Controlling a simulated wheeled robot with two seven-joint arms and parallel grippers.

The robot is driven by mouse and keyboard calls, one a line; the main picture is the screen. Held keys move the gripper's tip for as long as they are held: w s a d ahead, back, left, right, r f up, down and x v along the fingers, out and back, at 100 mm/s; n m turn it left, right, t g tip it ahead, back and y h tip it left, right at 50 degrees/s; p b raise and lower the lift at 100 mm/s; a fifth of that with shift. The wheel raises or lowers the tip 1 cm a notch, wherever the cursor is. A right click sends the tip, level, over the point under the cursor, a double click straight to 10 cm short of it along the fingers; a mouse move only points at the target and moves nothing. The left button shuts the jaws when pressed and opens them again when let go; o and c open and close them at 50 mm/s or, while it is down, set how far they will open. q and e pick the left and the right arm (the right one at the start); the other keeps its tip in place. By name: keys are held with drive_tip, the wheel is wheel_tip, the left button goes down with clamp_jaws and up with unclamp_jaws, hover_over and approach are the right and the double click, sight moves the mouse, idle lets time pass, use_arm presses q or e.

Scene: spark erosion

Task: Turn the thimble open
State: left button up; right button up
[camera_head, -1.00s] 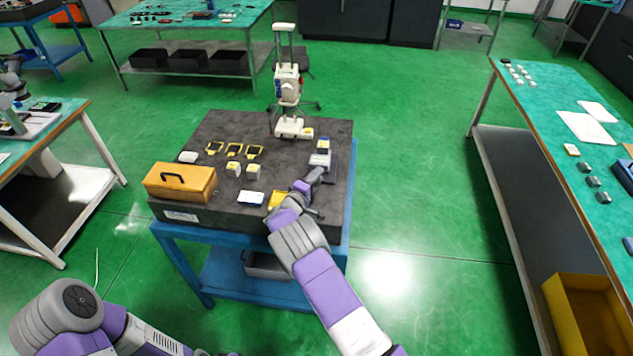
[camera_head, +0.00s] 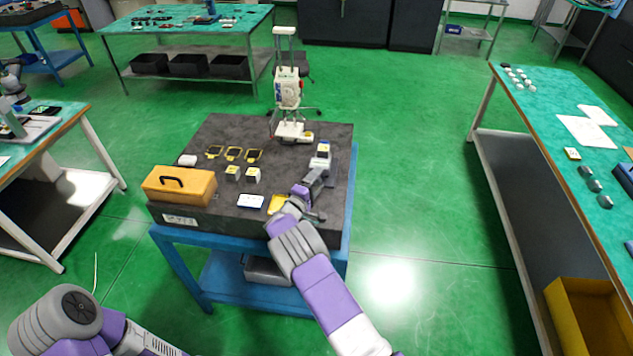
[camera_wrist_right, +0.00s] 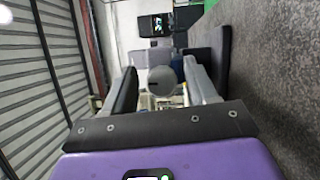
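In the right wrist view, a round grey end (camera_wrist_right: 160,81), which looks like the thimble seen end-on, lies between the two fingers of my right gripper (camera_wrist_right: 162,88). The fingers are apart, with a gap on each side of the round end. In the head view, my right gripper (camera_head: 320,176) is at the right side of the dark surface plate, just in front of a small grey and white device (camera_head: 323,153). The thimble cannot be made out there. Only part of my left arm shows at the bottom left; its gripper is out of view.
The dark plate (camera_head: 225,132) on a blue stand carries a yellow case (camera_head: 196,189), several yellow-framed gauges (camera_head: 234,153), small white blocks (camera_head: 253,174), a white card (camera_head: 250,201) and a tall white stand (camera_head: 289,92).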

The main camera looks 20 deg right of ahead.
drive_tip(key=shift+f, duration=0.1)
drive_tip(key=v, duration=0.7)
drive_tip(key=shift+s+a, duration=0.2)
drive_tip(key=shift+a, duration=0.05)
idle(0.4)
